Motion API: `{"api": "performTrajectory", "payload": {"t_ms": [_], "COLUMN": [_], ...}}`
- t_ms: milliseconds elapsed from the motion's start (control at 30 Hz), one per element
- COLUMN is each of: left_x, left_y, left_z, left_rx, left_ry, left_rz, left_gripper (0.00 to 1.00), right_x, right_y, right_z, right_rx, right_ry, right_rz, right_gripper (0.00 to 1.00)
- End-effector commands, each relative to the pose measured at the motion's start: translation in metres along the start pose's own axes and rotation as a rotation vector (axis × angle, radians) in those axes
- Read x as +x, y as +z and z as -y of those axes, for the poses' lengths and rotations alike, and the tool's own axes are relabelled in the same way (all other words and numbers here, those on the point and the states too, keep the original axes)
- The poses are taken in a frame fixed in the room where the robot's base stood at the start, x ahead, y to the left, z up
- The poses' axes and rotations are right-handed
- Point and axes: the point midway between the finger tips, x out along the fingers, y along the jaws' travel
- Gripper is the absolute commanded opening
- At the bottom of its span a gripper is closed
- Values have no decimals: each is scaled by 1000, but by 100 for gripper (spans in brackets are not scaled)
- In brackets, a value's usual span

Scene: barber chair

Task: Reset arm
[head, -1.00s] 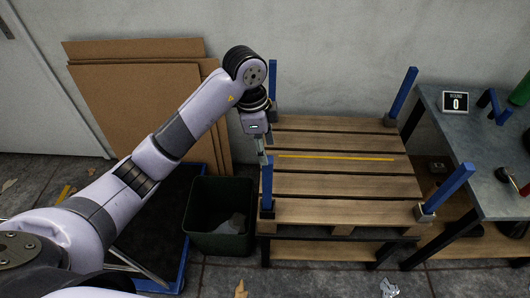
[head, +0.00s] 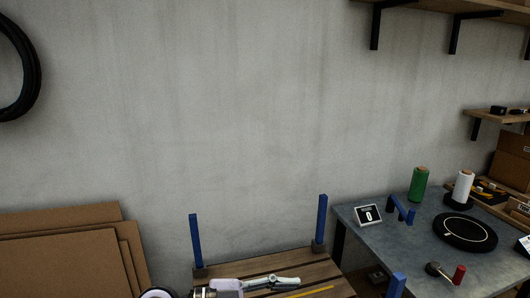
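My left gripper (head: 272,283) shows at the bottom edge of the head view, low over the wooden slatted pallet stand (head: 330,268). Its pale fingers point to the right. Most of my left arm is cut off below the frame, and I cannot tell if the fingers are open or shut. A yellow strip (head: 312,290) lies on the slats just right of the fingers. Blue posts (head: 195,238) (head: 321,220) rise from the stand's far corners. My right gripper is not in view.
Cardboard sheets (head: 60,255) lean on the wall at left. At right, a grey table (head: 412,252) holds a green spool (head: 418,184), a white spool (head: 463,186), a black round plate (head: 465,232) and a display (head: 368,215). Shelves (head: 440,8) hang at upper right.

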Motion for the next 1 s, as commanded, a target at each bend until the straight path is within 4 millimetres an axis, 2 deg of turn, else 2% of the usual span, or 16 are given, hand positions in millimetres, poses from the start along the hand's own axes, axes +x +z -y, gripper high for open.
{"api": "performTrajectory", "payload": {"t_ms": [33, 100, 167, 233, 367, 467, 567, 667, 733, 833, 1000], "left_x": [-2, -16, -34, -61, -121, -166, -204, -230, -240, -246, -244], "left_y": [-20, -44, -56, -60, -35, 8, 62, 117, 148, 177, 193], "left_z": [8, 27, 45, 64, 89, 88, 66, 20, -21, -80, -162], "left_rx": [12, 25, 20, -5, -108, -233, -392, -573, -698, -847, -1016], "left_ry": [-104, -278, -442, -642, -1004, -1240, -1406, -1476, -1461, -1377, -1177], "left_rz": [-106, -231, -304, -348, -307, -169, 47, 315, 507, 741, 1002], "left_gripper": [45, 45, 45, 45, 45, 45, 45, 45, 45, 45, 45], "right_x": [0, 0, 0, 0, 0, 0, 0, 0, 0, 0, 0], "right_y": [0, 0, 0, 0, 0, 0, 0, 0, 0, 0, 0], "right_z": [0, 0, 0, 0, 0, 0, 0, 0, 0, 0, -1], "right_rx": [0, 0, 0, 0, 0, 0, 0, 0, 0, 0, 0], "right_ry": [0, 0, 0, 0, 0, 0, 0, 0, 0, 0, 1], "right_rz": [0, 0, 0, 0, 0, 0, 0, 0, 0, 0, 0], "right_gripper": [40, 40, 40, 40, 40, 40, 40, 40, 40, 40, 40]}}
